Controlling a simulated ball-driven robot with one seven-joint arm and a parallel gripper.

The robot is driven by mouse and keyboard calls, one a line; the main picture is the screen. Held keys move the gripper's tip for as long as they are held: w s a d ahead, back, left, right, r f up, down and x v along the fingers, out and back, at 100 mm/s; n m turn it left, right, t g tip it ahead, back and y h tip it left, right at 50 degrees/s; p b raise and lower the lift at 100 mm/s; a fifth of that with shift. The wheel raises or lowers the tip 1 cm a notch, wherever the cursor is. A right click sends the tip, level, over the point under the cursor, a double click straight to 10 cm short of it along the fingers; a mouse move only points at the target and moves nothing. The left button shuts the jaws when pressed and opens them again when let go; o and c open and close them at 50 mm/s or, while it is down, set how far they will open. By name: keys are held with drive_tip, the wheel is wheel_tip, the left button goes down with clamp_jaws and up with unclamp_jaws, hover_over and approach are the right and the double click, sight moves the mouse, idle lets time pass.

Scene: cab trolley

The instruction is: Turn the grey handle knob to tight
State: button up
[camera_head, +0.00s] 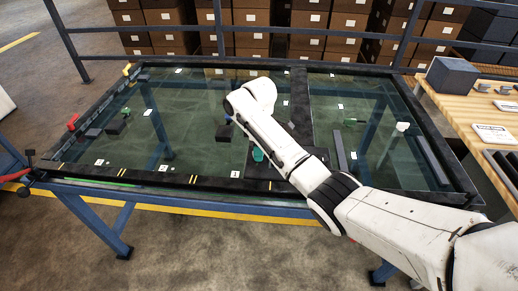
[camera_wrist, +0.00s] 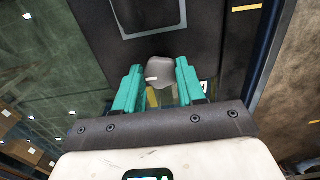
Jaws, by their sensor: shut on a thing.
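The grey handle knob (camera_wrist: 161,73) shows in the wrist view, a rounded grey block with a small white mark. My gripper (camera_wrist: 158,66) has a teal finger on each side of it and is shut on it. In the head view, a teal finger of my gripper (camera_head: 258,154) shows just below my white wrist, over the glass-topped table. The knob cannot be made out there, as my arm covers that area.
A glass table (camera_head: 190,100) with a dark frame lies under my arm. Dark blocks (camera_head: 224,133), a red part (camera_head: 73,122) and numbered labels stand on it. A wooden bench (camera_head: 470,110) with a grey box (camera_head: 452,76) is at the right. Blue rails and stacked cartons (camera_head: 330,20) are behind.

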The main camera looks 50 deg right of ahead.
drive_tip(key=c, duration=0.4)
